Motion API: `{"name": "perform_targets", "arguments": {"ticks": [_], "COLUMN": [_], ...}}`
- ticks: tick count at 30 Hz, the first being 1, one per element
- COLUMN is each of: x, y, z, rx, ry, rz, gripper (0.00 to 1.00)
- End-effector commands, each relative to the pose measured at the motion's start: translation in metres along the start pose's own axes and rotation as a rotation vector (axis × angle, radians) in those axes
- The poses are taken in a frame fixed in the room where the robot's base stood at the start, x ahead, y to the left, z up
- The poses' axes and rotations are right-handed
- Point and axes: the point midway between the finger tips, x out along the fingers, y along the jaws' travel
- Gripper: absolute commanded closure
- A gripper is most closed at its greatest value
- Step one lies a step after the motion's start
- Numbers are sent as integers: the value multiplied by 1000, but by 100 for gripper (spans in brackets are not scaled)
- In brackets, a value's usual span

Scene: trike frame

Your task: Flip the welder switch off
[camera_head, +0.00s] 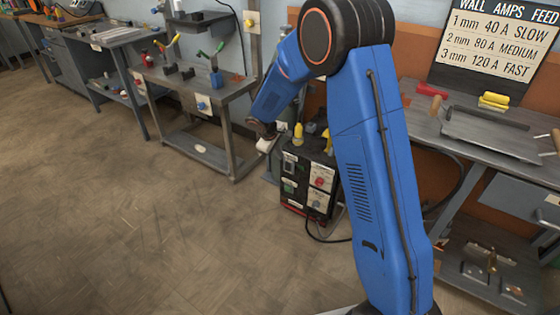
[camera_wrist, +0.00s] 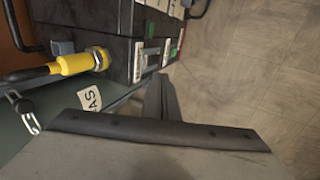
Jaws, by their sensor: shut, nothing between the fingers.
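The welder (camera_head: 308,178) is a dark box on the floor beside the right bench, with dials and labels on its front. A pale plate with a dark part, which looks like the switch (camera_head: 289,163), is at the upper left of that front; its position is too small to tell. My gripper (camera_head: 266,144) is just left of the welder's upper front, apparently apart from it. In the wrist view, my shut, empty gripper (camera_wrist: 157,84) points at the edge of the welder's dark casing (camera_wrist: 90,18). Pale plates (camera_wrist: 151,52) on the front show edge-on beyond the fingertips.
A yellow connector (camera_wrist: 78,63) with a brass nut sticks out of the welder near my gripper. A grey-green cylinder with a "GAS" tag (camera_wrist: 90,98) is close by. Cables lie at the welder's foot. A workbench (camera_head: 480,135) stands right; open floor (camera_head: 140,230) lies left.

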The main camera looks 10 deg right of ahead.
Motion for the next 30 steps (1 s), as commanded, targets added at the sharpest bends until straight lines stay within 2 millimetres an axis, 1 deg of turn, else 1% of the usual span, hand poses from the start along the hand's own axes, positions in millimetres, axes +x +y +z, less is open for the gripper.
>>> {"name": "perform_targets", "arguments": {"ticks": [3,6,20,23,26,29,30], "x": [-10,-14,-16,-20,-33,-57,-67], "y": [2,3,4,6,11,18,21], "z": [0,0,0,3,14,32,41], "rx": [-1,0,-1,6,29,71,91], "ry": [1,1,0,1,3,8,10], "rz": [0,-1,-1,0,-1,-4,-6], "gripper": [100,100,100,100,100,100,100]}}
